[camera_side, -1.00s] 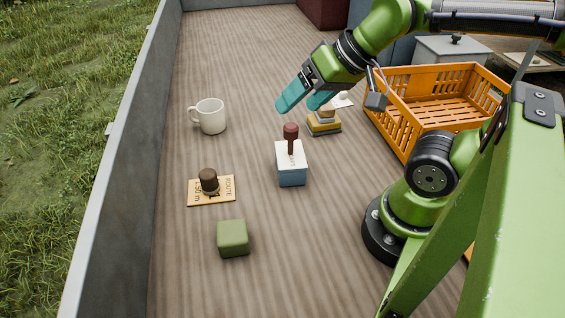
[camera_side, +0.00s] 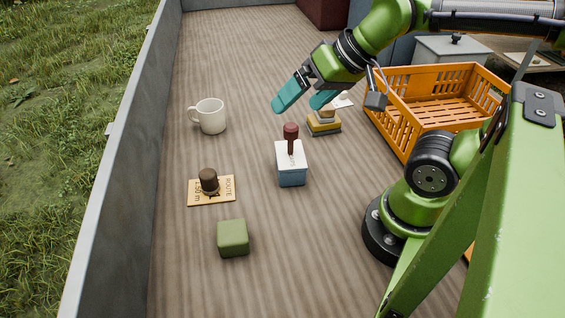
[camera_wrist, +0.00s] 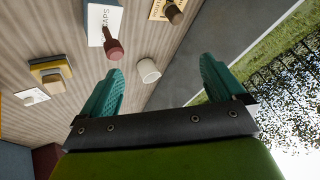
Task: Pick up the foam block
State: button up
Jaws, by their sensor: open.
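A green, round-edged block (camera_side: 233,239), which looks like the foam block, lies on the wooden deck at the lower middle of the side view. It does not show in the wrist view. My gripper (camera_side: 300,102) hangs in the air at the upper middle, well above the deck and far behind the block. Its teal fingers are apart with nothing between them. They also show in the wrist view (camera_wrist: 162,68).
A blue-white box (camera_side: 291,165) with a dark red handled object stands between gripper and block. A card (camera_side: 224,190) bearing a brown knob, a white mug (camera_side: 211,117), a yellow-grey stack (camera_side: 324,125) and an orange crate (camera_side: 400,130) are around. Deck beside the block is clear.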

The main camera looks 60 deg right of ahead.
jog(key=m+g+h, duration=0.2)
jog(key=m+g, duration=0.3)
jog(key=g, duration=0.2)
send_over(231, 231)
notch_tip(231, 231, down, 8)
jog(key=f, duration=1)
jog(key=shift+d, duration=0.25)
jog(key=f, duration=0.5)
jog(key=shift+a+f, duration=0.2)
jog(key=shift+f, duration=0.15)
jog(key=c, duration=1)
